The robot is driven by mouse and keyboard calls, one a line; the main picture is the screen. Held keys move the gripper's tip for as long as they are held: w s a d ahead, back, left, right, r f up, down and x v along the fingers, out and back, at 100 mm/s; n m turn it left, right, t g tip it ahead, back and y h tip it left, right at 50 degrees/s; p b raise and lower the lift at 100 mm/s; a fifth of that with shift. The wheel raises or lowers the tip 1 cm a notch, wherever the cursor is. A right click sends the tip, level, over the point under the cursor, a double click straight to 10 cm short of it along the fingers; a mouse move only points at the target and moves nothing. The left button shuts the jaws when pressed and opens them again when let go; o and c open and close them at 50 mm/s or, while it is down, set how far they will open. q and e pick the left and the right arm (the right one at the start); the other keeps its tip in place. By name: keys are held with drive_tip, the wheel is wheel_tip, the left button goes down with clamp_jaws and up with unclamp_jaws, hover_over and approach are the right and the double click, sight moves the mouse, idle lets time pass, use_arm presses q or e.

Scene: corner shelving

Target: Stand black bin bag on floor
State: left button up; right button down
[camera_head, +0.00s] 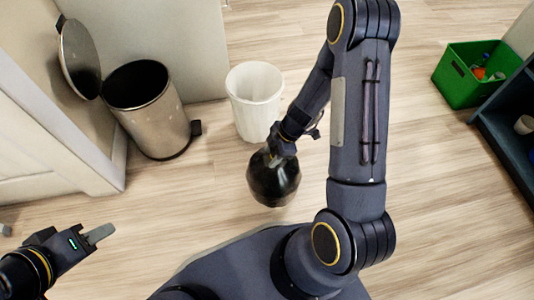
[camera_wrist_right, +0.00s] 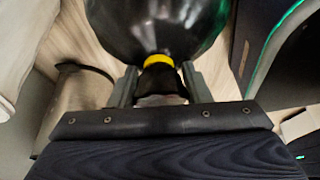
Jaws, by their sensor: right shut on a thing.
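The black bin bag (camera_head: 273,182) is a full, glossy, round bag below my right gripper (camera_head: 281,150) in the head view. In the right wrist view the bag (camera_wrist_right: 158,25) fills the top middle, with a yellow tie at its neck. My right gripper (camera_wrist_right: 160,85) is shut on that neck, one finger on each side. The bag's underside is hidden, so I cannot tell whether it touches the floor (camera_head: 215,215). My left gripper (camera_head: 100,234) is at the lower left of the head view, far from the bag; its finger gap does not show clearly.
A white bin (camera_head: 254,100) stands just behind the bag. A metal pedal bin (camera_head: 152,118) with its lid up stands left of it. A green crate (camera_head: 462,88) and a dark shelf (camera_head: 500,125) are at the right. Floor left of the bag is clear.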

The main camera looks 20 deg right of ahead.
drive_tip(key=d+f, duration=0.1)
drive_tip(key=f+b, duration=0.1)
drive_tip(key=f, duration=0.1)
drive_tip(key=shift+w+d, duration=0.1)
drive_tip(key=shift+d, duration=0.25)
drive_tip(key=shift+f+b, duration=0.6)
drive_tip(key=shift+f, duration=0.3)
drive_tip(key=shift+f, duration=0.1)
drive_tip(key=c, duration=0.8)
unclamp_jaws()
drive_tip(key=shift+o, duration=0.2)
